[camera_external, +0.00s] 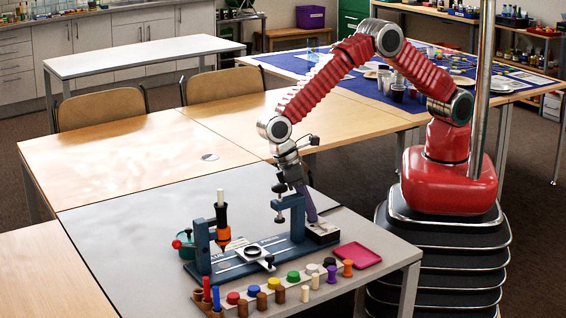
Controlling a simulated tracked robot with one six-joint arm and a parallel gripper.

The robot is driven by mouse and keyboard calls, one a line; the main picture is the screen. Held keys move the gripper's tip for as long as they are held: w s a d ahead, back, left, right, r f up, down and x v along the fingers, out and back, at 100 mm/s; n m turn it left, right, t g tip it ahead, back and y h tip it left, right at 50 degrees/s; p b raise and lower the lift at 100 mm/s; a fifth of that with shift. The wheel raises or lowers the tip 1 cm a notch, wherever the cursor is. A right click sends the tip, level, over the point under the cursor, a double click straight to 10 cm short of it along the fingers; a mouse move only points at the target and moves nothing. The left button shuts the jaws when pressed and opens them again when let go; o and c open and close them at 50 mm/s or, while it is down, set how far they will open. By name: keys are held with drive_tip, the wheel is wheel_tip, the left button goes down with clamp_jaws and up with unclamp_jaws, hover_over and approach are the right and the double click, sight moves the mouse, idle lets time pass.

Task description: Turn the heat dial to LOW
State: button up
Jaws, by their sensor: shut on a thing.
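My gripper (298,186) reaches down over the dark blue bench fixture (262,262) on the grey table. It is shut on what looks like a slanted purple-grey handle (309,206), near the fixture's right upright. The handle's lower end meets or stands just in front of a small dark block (322,233) at the fixture's right end; I cannot tell which. No heat dial or LOW mark can be made out at this size. A teal round part with a red knob (177,244) sits at the fixture's left end, partly hidden by the left upright.
An orange and black tool (222,228) stands upright at the fixture's left. A row of coloured pegs and caps (270,290) lines the front edge. A magenta tray (357,256) lies at the right. The grey table (120,240) is clear at the left.

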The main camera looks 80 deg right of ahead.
idle(0.5)
drive_tip(key=o, duration=1)
